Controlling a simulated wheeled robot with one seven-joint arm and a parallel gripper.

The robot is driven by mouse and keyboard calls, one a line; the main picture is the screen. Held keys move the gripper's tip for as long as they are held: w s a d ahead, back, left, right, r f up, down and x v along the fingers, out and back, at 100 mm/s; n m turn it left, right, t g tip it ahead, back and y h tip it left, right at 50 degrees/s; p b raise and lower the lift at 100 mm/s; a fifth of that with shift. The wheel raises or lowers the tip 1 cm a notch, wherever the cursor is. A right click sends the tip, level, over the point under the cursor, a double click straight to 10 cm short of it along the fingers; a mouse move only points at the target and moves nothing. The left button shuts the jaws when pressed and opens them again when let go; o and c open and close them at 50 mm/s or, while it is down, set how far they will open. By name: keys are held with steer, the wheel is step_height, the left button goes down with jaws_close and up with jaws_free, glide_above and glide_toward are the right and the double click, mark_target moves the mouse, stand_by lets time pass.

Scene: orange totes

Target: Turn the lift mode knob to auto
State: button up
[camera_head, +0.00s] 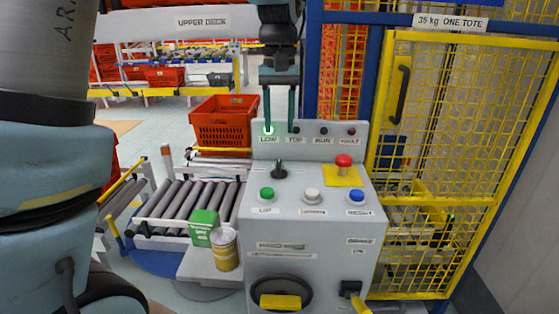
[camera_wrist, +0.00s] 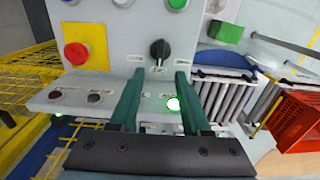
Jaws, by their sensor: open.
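The black knob (camera_head: 280,170) stands on the sloped top of the grey console (camera_head: 318,222), left of centre. It also shows in the wrist view (camera_wrist: 160,50), between small labels too small to read; I cannot tell which position is auto.
A red mushroom button (camera_head: 343,161) on a yellow plate is right of the knob. Green (camera_head: 266,194), white (camera_head: 312,195) and blue (camera_head: 356,196) buttons line the front. The LOW lamp (camera_head: 268,130) glows green. A green box (camera_head: 203,228) and a can (camera_head: 225,250) stand left.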

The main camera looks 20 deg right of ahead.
mark_target(279, 164)
step_height(279, 164, down, 10)
steer(key=shift+r+p, duration=0.15)
steer(key=shift+p, duration=0.9)
jaws_close()
